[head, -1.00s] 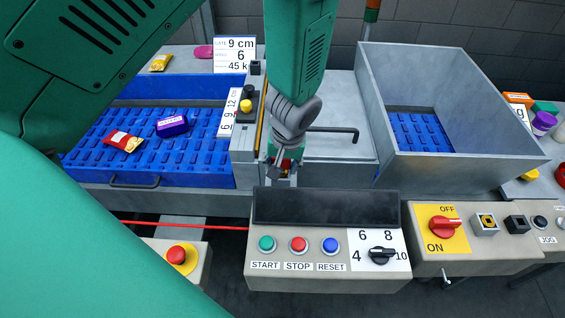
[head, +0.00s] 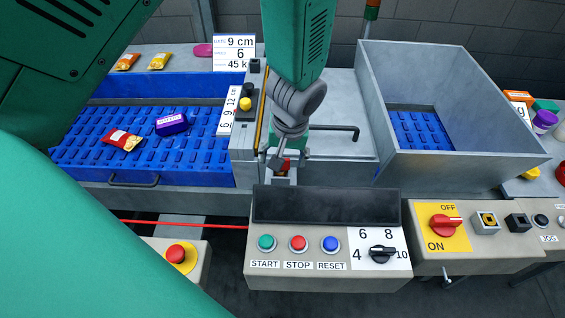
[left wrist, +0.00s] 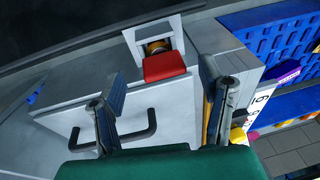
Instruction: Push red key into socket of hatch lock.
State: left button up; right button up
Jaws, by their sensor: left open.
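The red key (left wrist: 165,67) is a red block at the mouth of the grey square-framed socket (left wrist: 131,38) of the hatch lock. A round brass-coloured part shows inside the frame. I cannot tell how deep the key sits. My left gripper (left wrist: 162,80) is open, its fingers apart on either side of the key's near end, with no clear contact. In the head view, my left gripper (head: 280,162) points down at the lock behind the control panel. It hides most of the lock, and only a bit of red shows. My right gripper is not in view.
A dark bent handle (head: 337,129) sticks out on the grey hatch, right of the gripper. The control panel (head: 325,275) with its black screen stands in front. A blue conveyor (head: 85,155) with packets lies left, and a grey metal bin (head: 455,165) stands right.

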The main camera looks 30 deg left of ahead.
aim_at(287, 178)
pick_arm(q)
jog(key=v, duration=0.8)
jog(key=shift+r, duration=0.2)
jog(key=shift+f, duration=0.1)
